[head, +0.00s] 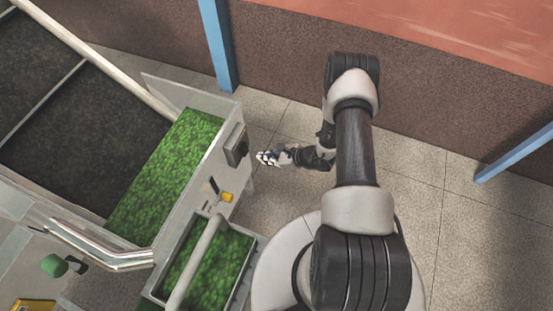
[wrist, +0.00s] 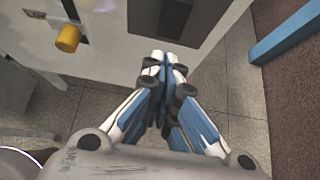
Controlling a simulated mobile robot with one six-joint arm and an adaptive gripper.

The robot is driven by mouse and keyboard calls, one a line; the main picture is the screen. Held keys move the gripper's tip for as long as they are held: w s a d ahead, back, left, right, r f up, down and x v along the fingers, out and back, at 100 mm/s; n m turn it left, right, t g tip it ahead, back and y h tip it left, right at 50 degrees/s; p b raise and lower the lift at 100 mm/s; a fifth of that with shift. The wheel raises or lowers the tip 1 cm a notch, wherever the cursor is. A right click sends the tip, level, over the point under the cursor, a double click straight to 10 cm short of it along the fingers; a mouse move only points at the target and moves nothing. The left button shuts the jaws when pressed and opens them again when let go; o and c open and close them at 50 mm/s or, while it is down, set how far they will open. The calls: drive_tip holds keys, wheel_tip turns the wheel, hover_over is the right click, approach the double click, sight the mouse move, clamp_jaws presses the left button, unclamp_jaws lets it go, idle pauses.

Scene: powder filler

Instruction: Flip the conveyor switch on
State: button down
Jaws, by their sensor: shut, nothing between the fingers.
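The machine's side panel (head: 222,160) carries a dark grey box (head: 237,145), a yellow knob (head: 227,197) and a small dark slotted part (head: 213,187). I cannot tell for certain which of these is the conveyor switch. In the wrist view the dark box (wrist: 172,18) is just beyond my fingertips, and the yellow knob (wrist: 68,38) is to the upper left. My gripper (head: 263,157) is shut and empty, with its fingers pointing at the panel. In the wrist view the fingertips (wrist: 166,58) are together below the box; contact with the panel cannot be told.
A conveyor belt with green material (head: 165,170) runs behind the panel. A bin of green material (head: 225,262) with a pale handle bar stands below it. Blue posts (head: 218,45) stand by the brown wall. The tiled floor (head: 440,230) at right is clear.

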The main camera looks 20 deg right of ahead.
sight(246, 153)
drive_tip(key=shift+w+a+f+b, duration=0.2)
drive_tip(key=shift+w+a, duration=0.55)
drive_tip(key=shift+a, duration=0.05)
drive_tip(key=shift+w+a+f+b, duration=0.2)
drive_tip(key=shift+w+a, duration=0.55)
drive_tip(key=shift+w+a+r, duration=0.2)
drive_tip(key=shift+w+r, duration=0.15)
drive_tip(key=shift+r, duration=0.35)
